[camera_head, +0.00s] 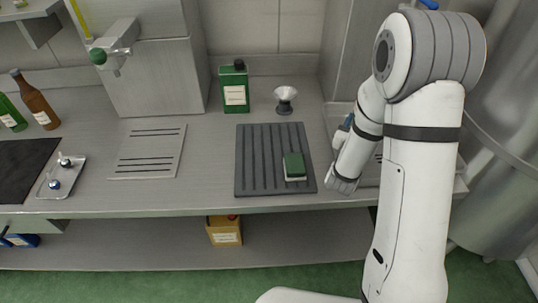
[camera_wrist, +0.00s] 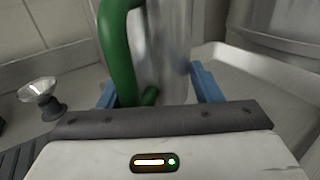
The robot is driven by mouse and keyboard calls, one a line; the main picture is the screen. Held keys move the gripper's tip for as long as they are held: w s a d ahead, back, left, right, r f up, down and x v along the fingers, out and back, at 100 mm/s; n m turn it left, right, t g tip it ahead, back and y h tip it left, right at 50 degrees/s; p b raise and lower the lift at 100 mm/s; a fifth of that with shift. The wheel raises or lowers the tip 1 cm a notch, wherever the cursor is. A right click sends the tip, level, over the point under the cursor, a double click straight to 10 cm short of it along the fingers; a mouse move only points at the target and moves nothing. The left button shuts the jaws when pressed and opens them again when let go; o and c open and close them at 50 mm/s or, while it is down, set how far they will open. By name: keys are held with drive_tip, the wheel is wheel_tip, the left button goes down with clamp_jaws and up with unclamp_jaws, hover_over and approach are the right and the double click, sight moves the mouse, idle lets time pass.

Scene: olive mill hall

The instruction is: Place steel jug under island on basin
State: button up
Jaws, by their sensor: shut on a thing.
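My gripper (camera_wrist: 157,92) has its blue fingers shut on the steel jug (camera_wrist: 172,45), which has a shiny metal body and a green handle (camera_wrist: 115,50). The jug looks roughly upright; its top and base are out of view or hidden. In the head view my gripper (camera_head: 347,122) is at the right end of the steel bench, and my arm hides the jug. The basin (camera_head: 342,107) is a pale steel recess there, mostly behind my arm. Its rim (camera_wrist: 215,52) seems to show beside the jug in the wrist view. I cannot tell whether the jug touches it.
A dark ribbed mat (camera_head: 250,160) with a green-and-white sponge (camera_head: 294,167) lies left of the arm. A green canister (camera_head: 234,87) and a small funnel-topped item (camera_head: 285,98) stand behind. A large steel vessel (camera_head: 505,110) stands at right. A yellow container (camera_head: 224,231) is on the lower shelf.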

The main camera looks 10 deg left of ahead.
drive_tip(key=s+a+n+y+b, duration=0.25)
drive_tip(key=a+b, duration=0.75)
drive_tip(key=a, duration=0.5)
drive_tip(key=n+y+b, duration=0.2)
drive_tip(key=y+b, duration=0.2)
drive_tip(key=b, duration=0.4)
hover_over(262, 173)
drive_tip(key=shift+t, duration=0.3)
wheel_tip(262, 173, down, 4)
drive_tip(key=shift+f, duration=0.1)
drive_tip(key=shift+f+b, duration=0.45)
drive_tip(key=shift+f, duration=1.7)
drive_tip(key=shift+f, duration=0.2)
drive_tip(key=o, duration=1.2)
